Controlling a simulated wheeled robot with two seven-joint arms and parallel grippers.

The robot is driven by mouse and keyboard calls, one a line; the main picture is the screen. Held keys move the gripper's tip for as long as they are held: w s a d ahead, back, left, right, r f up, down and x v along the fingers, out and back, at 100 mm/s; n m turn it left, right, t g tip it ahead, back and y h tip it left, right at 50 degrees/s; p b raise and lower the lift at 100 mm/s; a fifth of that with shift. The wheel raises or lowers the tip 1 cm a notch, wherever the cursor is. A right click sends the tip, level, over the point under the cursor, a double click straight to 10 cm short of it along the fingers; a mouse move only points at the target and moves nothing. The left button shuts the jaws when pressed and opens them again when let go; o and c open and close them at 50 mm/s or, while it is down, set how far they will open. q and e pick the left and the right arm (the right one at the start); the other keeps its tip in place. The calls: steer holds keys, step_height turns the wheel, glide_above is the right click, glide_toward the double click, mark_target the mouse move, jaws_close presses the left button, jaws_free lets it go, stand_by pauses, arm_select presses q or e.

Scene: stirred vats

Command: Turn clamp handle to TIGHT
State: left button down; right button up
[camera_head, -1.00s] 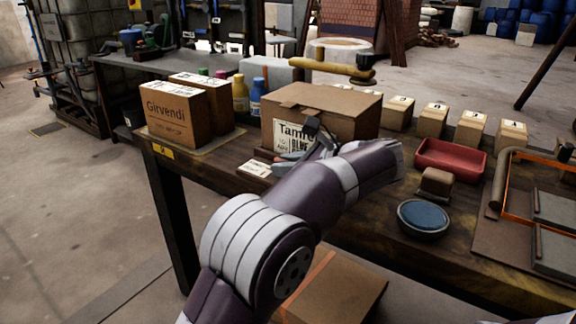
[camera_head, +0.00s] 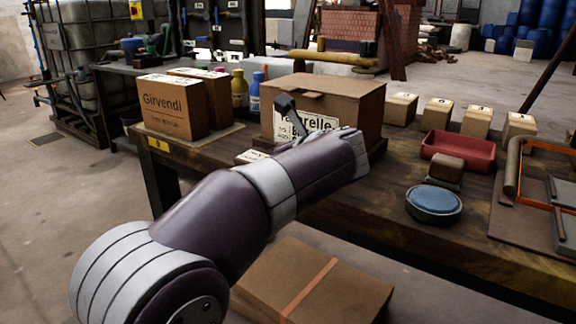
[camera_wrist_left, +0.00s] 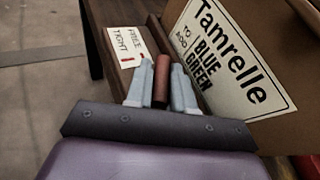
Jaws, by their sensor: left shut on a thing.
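The clamp handle (camera_wrist_left: 160,84) shows in the left wrist view as a reddish-brown rod between my left gripper's fingers (camera_wrist_left: 161,66). The gripper is shut on it. A white card (camera_wrist_left: 125,48) reading FREE and TIGHT, with red marks, lies on the bench beyond the fingers. The card also shows in the head view (camera_head: 250,156), partly covered. There my left arm hides the handle and the fingers. How far the handle is turned I cannot tell. My right gripper is not in view.
The Tamrelle carton (camera_head: 350,107) stands close beside the handle, on its right in the wrist view. Girvendi boxes (camera_head: 172,107) stand left. A red tray (camera_head: 457,152), a blue-topped round dish (camera_head: 434,200) and small boxes (camera_head: 437,113) are to the right. Another carton (camera_head: 312,284) is below the bench.

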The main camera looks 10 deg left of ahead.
arm_select(q)
steer(key=shift+a+r+m+t+h, duration=0.15)
steer(key=shift+m+t+h, duration=0.35)
steer(key=shift+m+h, duration=0.45)
steer(key=shift+m+h+p, duration=0.55)
steer(key=m+h+p, duration=0.2)
steer(key=h+p, duration=0.1)
steer(key=m+h+p, duration=0.2)
steer(key=m+p, duration=0.1)
steer(key=p, duration=0.1)
steer(key=m+h+p, duration=0.2)
steer(key=h+p, duration=0.1)
steer(key=shift+a+r+t+h+p, duration=0.15)
steer(key=shift+r+t+h+p, duration=0.15)
steer(key=shift+t+p, duration=0.1)
steer(key=shift+f+m+g+h+p, duration=0.2)
steer(key=shift+m+g+h+p, duration=0.1)
steer(key=shift+m+h+p, duration=0.65)
steer(key=c, duration=1)
jaws_free()
steer(key=shift+w, duration=0.1)
steer(key=shift+c, duration=0.2)
steer(key=shift+f, duration=0.1)
